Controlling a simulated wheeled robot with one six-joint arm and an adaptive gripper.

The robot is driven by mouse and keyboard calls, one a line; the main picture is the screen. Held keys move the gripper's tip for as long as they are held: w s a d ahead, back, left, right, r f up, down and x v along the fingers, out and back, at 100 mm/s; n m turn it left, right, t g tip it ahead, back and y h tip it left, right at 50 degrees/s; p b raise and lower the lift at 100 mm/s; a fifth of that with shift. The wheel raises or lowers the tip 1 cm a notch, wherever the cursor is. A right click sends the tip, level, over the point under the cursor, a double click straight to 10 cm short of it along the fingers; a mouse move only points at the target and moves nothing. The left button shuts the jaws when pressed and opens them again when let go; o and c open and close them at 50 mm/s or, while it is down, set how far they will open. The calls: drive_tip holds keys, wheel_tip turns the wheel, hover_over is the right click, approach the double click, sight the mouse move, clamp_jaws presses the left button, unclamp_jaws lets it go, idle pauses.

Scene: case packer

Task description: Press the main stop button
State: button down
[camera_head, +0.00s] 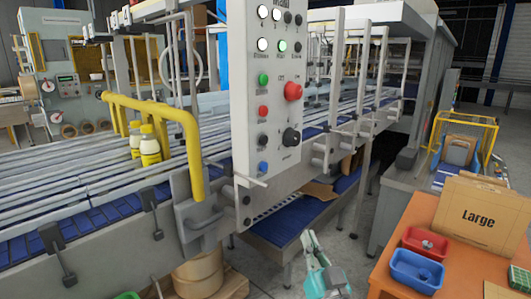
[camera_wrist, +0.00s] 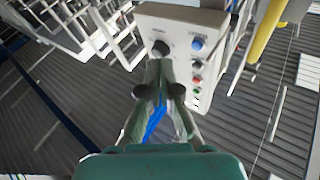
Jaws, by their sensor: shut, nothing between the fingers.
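The control panel (camera_head: 275,60) is a light grey upright box beside the conveyor. The large red mushroom button (camera_head: 293,91), likely the main stop, sits on its right half. A smaller red button (camera_head: 263,111) is at its left, below a green button (camera_head: 263,79). The small labels are unreadable. My gripper (camera_head: 313,240) is low in front of the panel, below and right of the buttons, apart from them. In the wrist view the shut, empty fingers (camera_wrist: 162,65) overlap the upside-down panel (camera_wrist: 180,18) and hide the large red button.
A black knob (camera_head: 291,137) and a blue button (camera_head: 263,166) are lower on the panel. A yellow rail (camera_head: 150,112) and bottles (camera_head: 150,150) are left. An orange table (camera_head: 395,235) with red (camera_head: 425,242) and blue (camera_head: 416,270) trays stands right. Floor shows between.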

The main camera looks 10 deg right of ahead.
sight(263, 111)
drive_tip(key=w+r+t, duration=0.1)
drive_tip(key=w+r, duration=0.1)
drive_tip(key=r, duration=1)
drive_tip(key=w+d+r+t, duration=0.1)
drive_tip(key=w+r, duration=0.2)
drive_tip(key=r, duration=1)
drive_tip(key=shift+m, duration=0.3)
drive_tip(key=shift+w, duration=0.15)
drive_tip(key=w+a, duration=0.5)
drive_tip(key=w, duration=0.2)
drive_tip(key=shift+w+a, duration=0.15)
drive_tip(key=shift+a, duration=0.05)
drive_tip(key=shift+w+a, duration=0.15)
drive_tip(key=shift+w, duration=0.05)
